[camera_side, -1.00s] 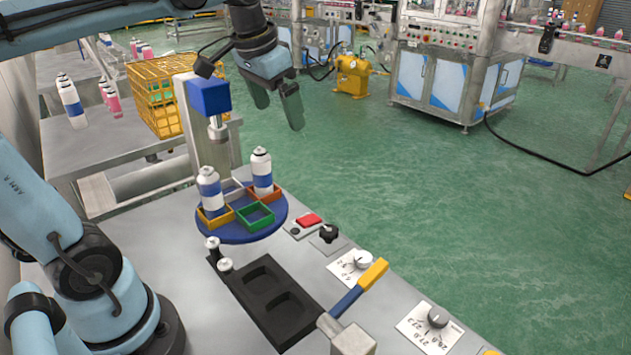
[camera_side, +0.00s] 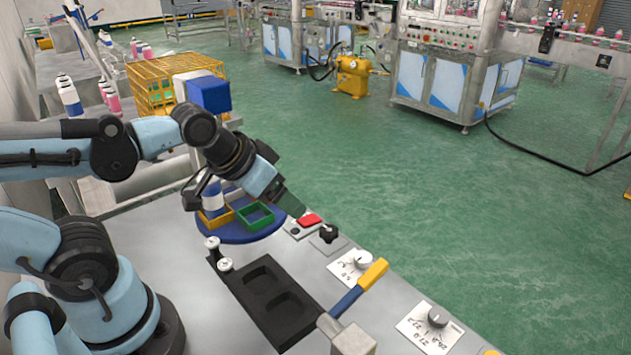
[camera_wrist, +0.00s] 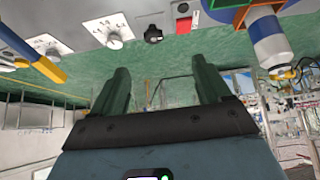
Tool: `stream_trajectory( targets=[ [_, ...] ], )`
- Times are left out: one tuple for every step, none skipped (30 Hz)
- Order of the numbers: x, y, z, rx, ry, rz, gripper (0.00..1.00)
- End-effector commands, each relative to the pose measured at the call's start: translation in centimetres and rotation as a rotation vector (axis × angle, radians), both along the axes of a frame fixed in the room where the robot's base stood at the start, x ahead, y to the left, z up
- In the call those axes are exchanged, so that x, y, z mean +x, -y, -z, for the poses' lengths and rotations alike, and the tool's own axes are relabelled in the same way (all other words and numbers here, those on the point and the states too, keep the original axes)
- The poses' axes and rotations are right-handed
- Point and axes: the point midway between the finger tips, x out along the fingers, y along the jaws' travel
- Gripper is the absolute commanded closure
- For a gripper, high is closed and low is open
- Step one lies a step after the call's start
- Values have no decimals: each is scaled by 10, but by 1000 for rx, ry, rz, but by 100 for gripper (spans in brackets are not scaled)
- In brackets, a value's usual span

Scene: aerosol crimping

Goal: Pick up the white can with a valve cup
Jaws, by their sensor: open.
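A white can with a blue band (camera_side: 212,194) stands in a yellow-orange holder (camera_side: 216,221) on the blue turntable (camera_side: 240,236) in the side view. My wrist partly covers it. A second can, seen earlier in the red-brown holder, is hidden behind my arm. The wrist view shows one white can with a blue band (camera_wrist: 270,45) at the upper right; I cannot tell which of the two. My gripper (camera_wrist: 162,80) is open and empty, to one side of that can and apart from it.
The green holder (camera_side: 256,216) looks empty. A blue crimping head (camera_side: 209,95) stands behind my wrist. A red button (camera_side: 309,220), a black knob (camera_side: 328,233) and a yellow-handled lever (camera_side: 360,286) lie to the right. A black tray (camera_side: 270,297) with empty recesses is in front.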

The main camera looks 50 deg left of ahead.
Motion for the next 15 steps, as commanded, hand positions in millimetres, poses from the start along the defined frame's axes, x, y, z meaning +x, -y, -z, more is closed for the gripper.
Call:
stream_trajectory(
  targets=[
    [0, -2, 0, 2, 3, -8, 23],
    [1, -5, 0, 6, 9, -21, 23],
    [2, -11, 1, 13, 23, -52, 23],
    [2, -19, 2, 23, 39, -85, 23],
    [3, -27, 3, 32, 61, -126, 23],
    [4, -41, 3, 46, 96, -190, 23],
    [4, -52, 3, 59, 127, -240, 23],
    [5, -63, 3, 71, 160, -291, 23],
    [4, -77, 2, 86, 206, -352, 23],
    [3, -87, 0, 94, 239, -394, 23],
    [2, -95, -1, 103, 272, -431, 23],
    [1, -105, -3, 113, 313, -474, 23],
    [0, -111, -4, 118, 341, -500, 23],
    [-1, -117, -5, 122, 365, -523, 23],
    [-3, -122, -7, 128, 392, -546, 23]
  ],
)
